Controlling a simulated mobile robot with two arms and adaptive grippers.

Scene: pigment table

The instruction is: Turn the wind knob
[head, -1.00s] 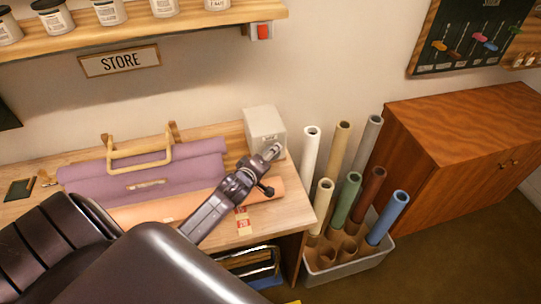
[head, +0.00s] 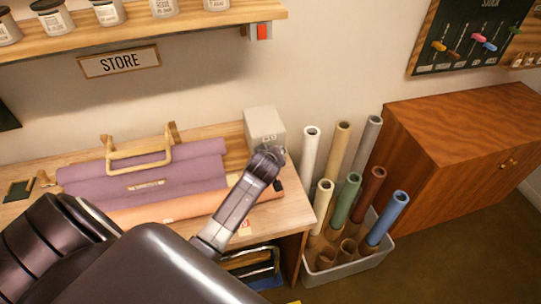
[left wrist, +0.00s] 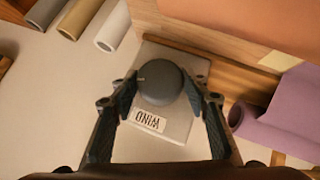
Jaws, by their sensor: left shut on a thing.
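The wind knob (left wrist: 160,83) is a round dark grey knob with a pale mark near its left edge. It sits on a light grey box (left wrist: 160,128) with a "WIND" label (left wrist: 150,120), seen upside down in the left wrist view. My left gripper (left wrist: 161,86) has its two fingers on either side of the knob, shut on it. In the head view the grey box (head: 264,126) stands at the right end of the bench. There my left gripper (head: 270,156) is at the front of the box, and it hides the knob. My right gripper is not in view.
A purple roll (head: 145,177) and an orange roll (head: 165,208) lie on the bench left of the box. A grey bin (head: 345,270) of upright coloured tubes stands to the right. A wooden cabinet (head: 470,160) is further right.

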